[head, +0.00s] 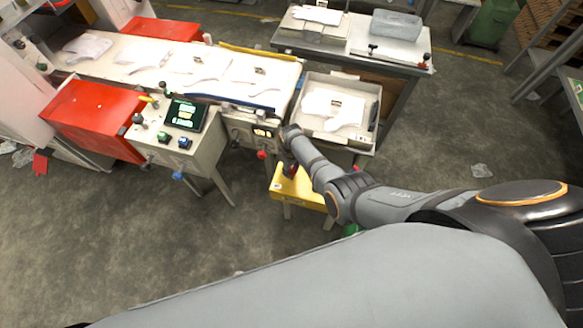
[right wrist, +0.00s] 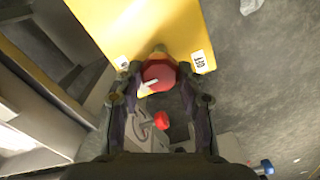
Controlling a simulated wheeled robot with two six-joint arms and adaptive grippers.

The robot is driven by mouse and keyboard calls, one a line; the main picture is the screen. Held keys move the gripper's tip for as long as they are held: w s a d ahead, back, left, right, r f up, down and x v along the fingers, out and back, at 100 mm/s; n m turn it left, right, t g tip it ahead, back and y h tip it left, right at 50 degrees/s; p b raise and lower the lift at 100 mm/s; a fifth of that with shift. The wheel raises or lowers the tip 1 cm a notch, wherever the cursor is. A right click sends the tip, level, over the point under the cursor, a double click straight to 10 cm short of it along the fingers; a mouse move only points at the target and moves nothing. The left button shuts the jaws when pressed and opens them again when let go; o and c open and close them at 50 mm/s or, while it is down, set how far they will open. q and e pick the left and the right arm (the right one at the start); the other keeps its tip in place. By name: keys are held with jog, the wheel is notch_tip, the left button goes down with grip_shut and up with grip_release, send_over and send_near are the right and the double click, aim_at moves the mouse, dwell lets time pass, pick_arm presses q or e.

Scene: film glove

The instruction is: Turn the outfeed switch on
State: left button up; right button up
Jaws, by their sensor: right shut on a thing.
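I cannot read which control is the outfeed switch. In the head view my wrist partly hides the gripper. My left gripper is out of view.
The yellow box (head: 293,193) stands below my right forearm. A control box (head: 188,150) with a green screen and a blue knob (head: 178,176) is to the left. A tray (head: 363,126) of white gloves lies close right of my wrist. Floor at front left is clear.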

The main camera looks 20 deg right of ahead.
dwell(0.4)
jog(key=o, duration=1.2)
notch_tip(320, 180, up, 12)
jog(key=shift+f, duration=0.1)
